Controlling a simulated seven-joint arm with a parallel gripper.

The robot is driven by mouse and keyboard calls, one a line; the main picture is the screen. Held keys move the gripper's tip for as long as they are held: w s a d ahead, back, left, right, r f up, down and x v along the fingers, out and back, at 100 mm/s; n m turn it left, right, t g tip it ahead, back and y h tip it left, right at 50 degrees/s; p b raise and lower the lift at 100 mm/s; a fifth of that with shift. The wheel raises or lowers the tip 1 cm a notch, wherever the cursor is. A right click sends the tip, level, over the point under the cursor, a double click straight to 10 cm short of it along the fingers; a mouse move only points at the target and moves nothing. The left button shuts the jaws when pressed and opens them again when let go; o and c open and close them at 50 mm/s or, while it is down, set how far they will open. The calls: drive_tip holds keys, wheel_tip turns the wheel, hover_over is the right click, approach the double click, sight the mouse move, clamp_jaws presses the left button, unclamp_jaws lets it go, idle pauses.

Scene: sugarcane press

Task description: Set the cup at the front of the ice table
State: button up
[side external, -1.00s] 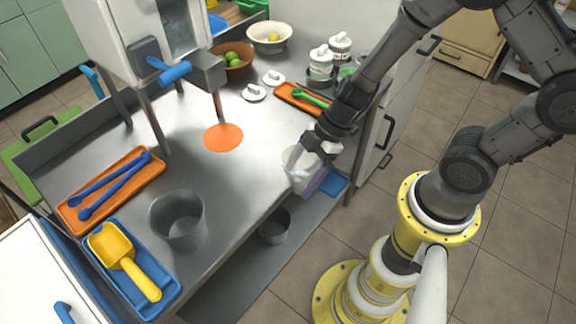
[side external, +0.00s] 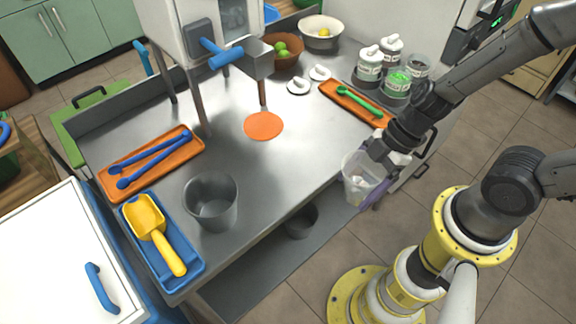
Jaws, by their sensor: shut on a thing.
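A clear, see-through cup (side external: 358,182) is held at the right front edge of the steel table (side external: 235,160). My gripper (side external: 378,160) is shut on the cup, reaching it from the upper right. The cup looks roughly upright and seems to be over or just beyond the table edge; I cannot tell whether it touches anything. Something whitish shows inside it. A purple shape (side external: 378,194) shows beside and below it, unclear. A white chest (side external: 60,250) with a blue handle stands at the lower left.
A metal pot (side external: 210,202) and a blue tray (side external: 165,278) with a yellow scoop (side external: 160,235) stand near the table front. Orange trays (side external: 150,175), an orange disc (side external: 263,126), a press (side external: 225,50) and several jars (side external: 370,65) are further back. The front middle is clear.

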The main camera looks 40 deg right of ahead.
drive_tip(key=w+d+r+m, duration=0.1)
drive_tip(key=w+d+r, duration=0.3)
drive_tip(key=d+r, duration=0.5)
drive_tip(key=shift+w+d+r+m+t, duration=0.2)
drive_tip(key=shift+d+m+t, duration=0.15)
drive_tip(key=shift+d, duration=0.75)
drive_tip(key=w+f, duration=0.1)
drive_tip(key=w, duration=0.2)
drive_tip(key=w+f, duration=0.2)
drive_tip(key=w, duration=0.1)
drive_tip(key=w+f, duration=0.1)
drive_tip(key=w, duration=0.2)
drive_tip(key=shift+w+f, duration=0.15)
drive_tip(key=w+f, duration=0.4)
drive_tip(key=f, duration=0.1)
drive_tip(key=shift+w+d+f, duration=0.1)
drive_tip(key=shift+w+f, duration=0.1)
drive_tip(key=shift+f, duration=1.65)
drive_tip(key=shift+f, duration=0.15)
drive_tip(key=o, duration=1.1)
